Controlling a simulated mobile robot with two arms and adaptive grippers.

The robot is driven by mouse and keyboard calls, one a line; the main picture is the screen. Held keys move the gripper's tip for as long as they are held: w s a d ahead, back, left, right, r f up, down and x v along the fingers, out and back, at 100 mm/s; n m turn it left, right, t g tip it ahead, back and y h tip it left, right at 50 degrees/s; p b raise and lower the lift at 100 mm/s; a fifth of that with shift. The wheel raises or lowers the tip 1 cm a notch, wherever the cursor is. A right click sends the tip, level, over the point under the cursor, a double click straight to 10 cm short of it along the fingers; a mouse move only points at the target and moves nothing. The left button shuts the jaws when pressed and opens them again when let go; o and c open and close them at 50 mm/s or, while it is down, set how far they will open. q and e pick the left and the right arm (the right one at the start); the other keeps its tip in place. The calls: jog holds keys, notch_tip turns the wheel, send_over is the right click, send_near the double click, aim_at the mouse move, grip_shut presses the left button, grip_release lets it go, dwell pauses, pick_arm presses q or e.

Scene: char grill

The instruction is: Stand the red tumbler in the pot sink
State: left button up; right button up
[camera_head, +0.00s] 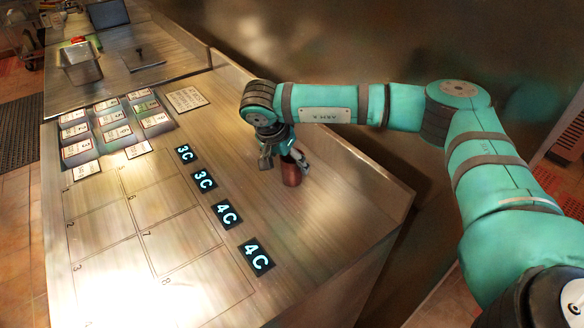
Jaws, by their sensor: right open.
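A dark red tumbler (291,176) stands on the steel counter (330,215), near its right side. My right gripper (284,159) reaches down over it with its fingers open, one to the left of the tumbler and one at its upper right. The gripper hides part of the tumbler's top, and I cannot tell whether the fingers touch it. A square steel basin (80,72) sits at the far upper left; I cannot tell whether it is the pot sink. My left gripper is not in view.
Several black number tiles (227,214) form a row left of the tumbler. A dark flat tool (146,62) lies beyond. The marked grid (150,225) is bare.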

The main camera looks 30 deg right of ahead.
aim_at(292, 169)
jog(key=shift+d+f, duration=0.2)
jog(key=shift+f, duration=0.15)
jog(key=p+x, duration=0.1)
jog(key=x, duration=0.2)
jog(key=shift+d+f+p, duration=0.15)
jog(key=shift+f+p, duration=0.1)
jog(key=shift+p, duration=0.15)
jog(key=shift+w+d+f, duration=0.1)
jog(key=shift+w+f, duration=0.05)
jog(key=shift+f, duration=0.25)
jog(key=shift+c, duration=0.2)
jog(key=c, duration=1.4)
jog(key=shift+r, duration=0.15)
